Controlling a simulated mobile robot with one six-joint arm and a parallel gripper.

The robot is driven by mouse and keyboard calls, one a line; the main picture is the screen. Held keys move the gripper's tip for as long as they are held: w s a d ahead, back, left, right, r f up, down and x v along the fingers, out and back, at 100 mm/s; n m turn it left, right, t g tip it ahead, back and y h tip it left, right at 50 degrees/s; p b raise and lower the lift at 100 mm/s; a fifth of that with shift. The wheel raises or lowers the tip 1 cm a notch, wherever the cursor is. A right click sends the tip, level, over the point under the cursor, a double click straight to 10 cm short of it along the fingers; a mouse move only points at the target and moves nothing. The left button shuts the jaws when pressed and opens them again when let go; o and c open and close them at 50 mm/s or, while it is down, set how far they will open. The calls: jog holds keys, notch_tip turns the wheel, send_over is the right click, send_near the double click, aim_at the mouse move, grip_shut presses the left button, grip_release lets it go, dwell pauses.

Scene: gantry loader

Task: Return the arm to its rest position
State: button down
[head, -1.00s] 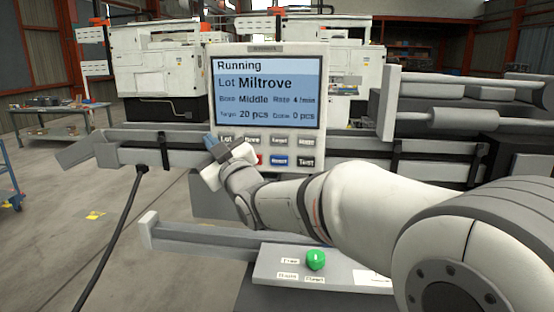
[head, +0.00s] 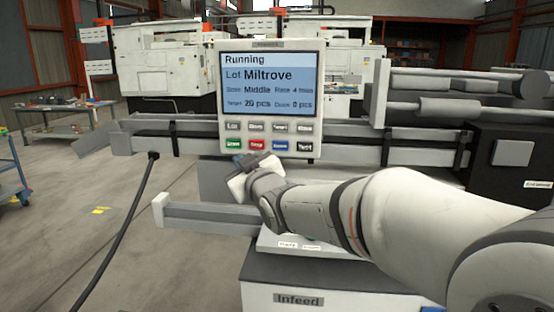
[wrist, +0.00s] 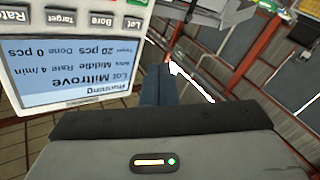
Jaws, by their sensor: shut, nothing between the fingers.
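My gripper (head: 247,161) is in front of the control panel (head: 313,95), just below its button rows, with its dark fingers closed and empty. In the wrist view the shut fingers (wrist: 161,84) point past the panel (wrist: 75,60), which appears upside down at left. The panel screen (head: 268,84) reads Running, Lot Miltrove, Middle, target 20 pcs, 0 pcs done. Below it are a grey upper row of buttons and a lower row with green (head: 234,144), red (head: 257,144), blue (head: 281,145) and black (head: 304,146) ones. I cannot tell from the head view how far the fingertips are from the panel.
A grey rail (head: 208,218) and the box labelled Infeed (head: 330,297) lie below my arm. Long grey beams (head: 470,113) run at right. A black cable (head: 123,238) hangs at left. White machines (head: 165,60) stand behind. The floor at left is mostly open.

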jog(key=s+d+f+m+g+h+b, duration=0.2)
jog(key=s+d+f+m+g+h, duration=0.15)
jog(key=d+f, duration=0.4)
jog(key=s+d+f+m+g+h+b, duration=0.2)
jog(key=s+d+f+h, duration=0.15)
jog(key=d+f, duration=0.4)
jog(key=s+d+f+m+g+b, duration=0.2)
jog(key=s+d+f+g, duration=0.2)
jog(key=s+f, duration=0.4)
jog(key=s+d+f+m+g+h+b, duration=0.1)
jog(key=s+d+f+g, duration=0.3)
jog(key=s+f, duration=0.4)
jog(key=s+m+b, duration=0.1)
jog(key=s, duration=0.4)
jog(key=shift+s+f, duration=0.3)
jog(key=shift+s, duration=0.05)
jog(key=shift+m+g, duration=0.25)
